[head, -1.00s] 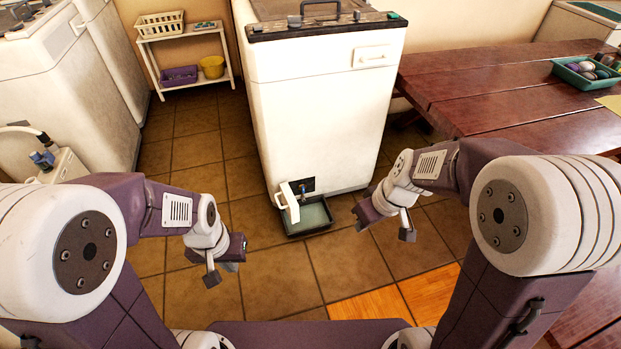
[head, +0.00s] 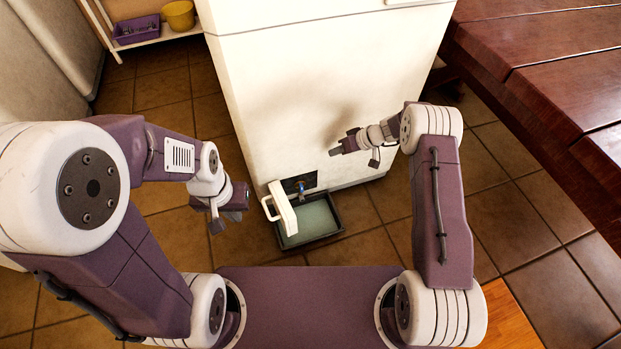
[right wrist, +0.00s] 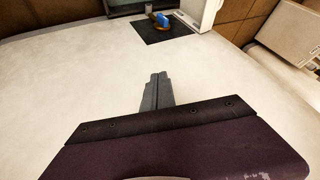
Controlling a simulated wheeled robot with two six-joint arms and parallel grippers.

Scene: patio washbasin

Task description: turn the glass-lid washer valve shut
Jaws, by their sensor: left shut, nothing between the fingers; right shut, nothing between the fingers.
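The white washer (head: 290,85) stands ahead of me. Low on its front is a dark recess panel (head: 313,181) with the small valve (head: 300,187), which has a blue part. The valve also shows near the top of the right wrist view (right wrist: 161,19). An open white flap (head: 283,208) sits left of it. My right gripper (head: 333,151) is shut and empty, in front of the washer, above and right of the valve. Its grey fingers show in the right wrist view (right wrist: 157,90), apart from the valve. My left gripper (head: 234,214) is shut and empty, left of the flap.
A dark shallow tray (head: 341,230) with greenish water lies on the floor under the valve. A red-brown wooden table (head: 540,75) stands to the right. A shelf with a purple basket (head: 137,30) and a yellow bucket (head: 179,15) is at the back left. Tiled floor is clear around the tray.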

